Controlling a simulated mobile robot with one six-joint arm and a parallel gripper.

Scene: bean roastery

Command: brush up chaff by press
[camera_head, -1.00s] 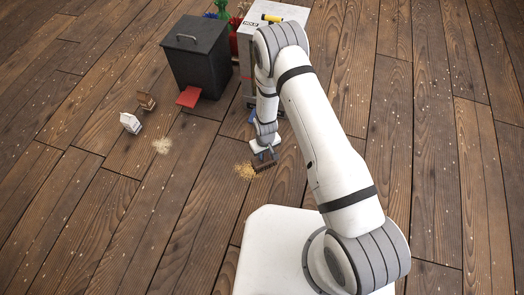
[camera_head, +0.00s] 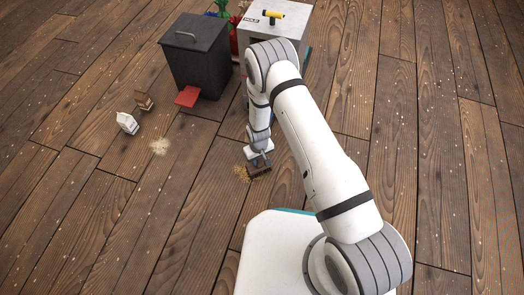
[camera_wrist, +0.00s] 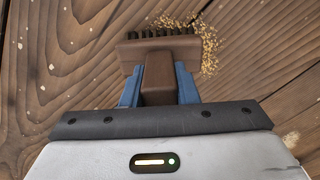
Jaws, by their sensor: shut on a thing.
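My gripper (camera_wrist: 159,88) is shut on the brown handle of a hand brush (camera_wrist: 160,47) with dark bristles. In the head view the brush (camera_head: 259,171) is held down at the wooden floor. A patch of golden chaff (camera_head: 242,172) lies at the brush's left side. In the wrist view the chaff (camera_wrist: 209,45) lies along the bristles' far edge and around the right end. Whether the bristles touch the floor I cannot tell. A paler patch of chaff (camera_head: 159,147) lies farther left on the floor.
A grey cabinet (camera_head: 268,24) marked HOLD carries a yellow and black tool (camera_head: 272,15). A white carton (camera_head: 127,123) and a brown bag (camera_head: 144,99) stand at left.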

